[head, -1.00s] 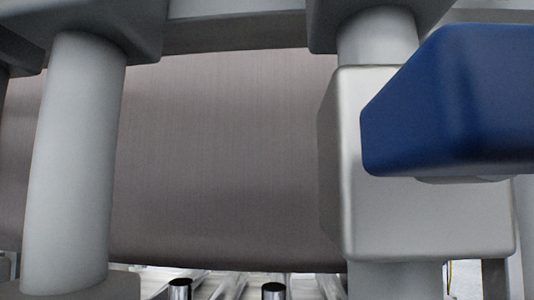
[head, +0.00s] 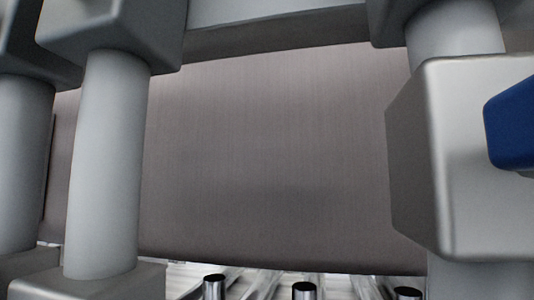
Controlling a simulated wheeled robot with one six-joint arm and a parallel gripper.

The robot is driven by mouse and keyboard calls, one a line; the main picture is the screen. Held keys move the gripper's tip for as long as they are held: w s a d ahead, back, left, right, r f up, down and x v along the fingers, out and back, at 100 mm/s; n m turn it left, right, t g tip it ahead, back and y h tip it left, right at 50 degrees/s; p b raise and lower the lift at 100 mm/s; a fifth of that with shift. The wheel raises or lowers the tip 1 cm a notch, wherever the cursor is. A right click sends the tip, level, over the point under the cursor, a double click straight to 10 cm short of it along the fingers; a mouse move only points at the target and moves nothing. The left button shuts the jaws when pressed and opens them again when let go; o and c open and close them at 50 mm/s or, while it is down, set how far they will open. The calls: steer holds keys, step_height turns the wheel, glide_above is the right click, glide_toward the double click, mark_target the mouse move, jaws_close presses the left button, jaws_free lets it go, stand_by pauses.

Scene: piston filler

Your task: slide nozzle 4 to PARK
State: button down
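My gripper does not show in this view. A grey block (head: 478,150) sits around a vertical grey post (head: 455,28) at the right. A blue block (head: 515,125) stands at its right side and is cut off by the picture edge. No number or PARK mark is readable, so I cannot tell whether these parts belong to nozzle 4.
Two vertical grey posts (head: 108,165) (head: 22,165) stand close at the left between grey end blocks. A grey crossbar (head: 275,25) spans the top. A wide brown-grey curved surface (head: 265,160) fills the middle behind. Several short dark-topped metal cylinders (head: 304,290) show along the bottom.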

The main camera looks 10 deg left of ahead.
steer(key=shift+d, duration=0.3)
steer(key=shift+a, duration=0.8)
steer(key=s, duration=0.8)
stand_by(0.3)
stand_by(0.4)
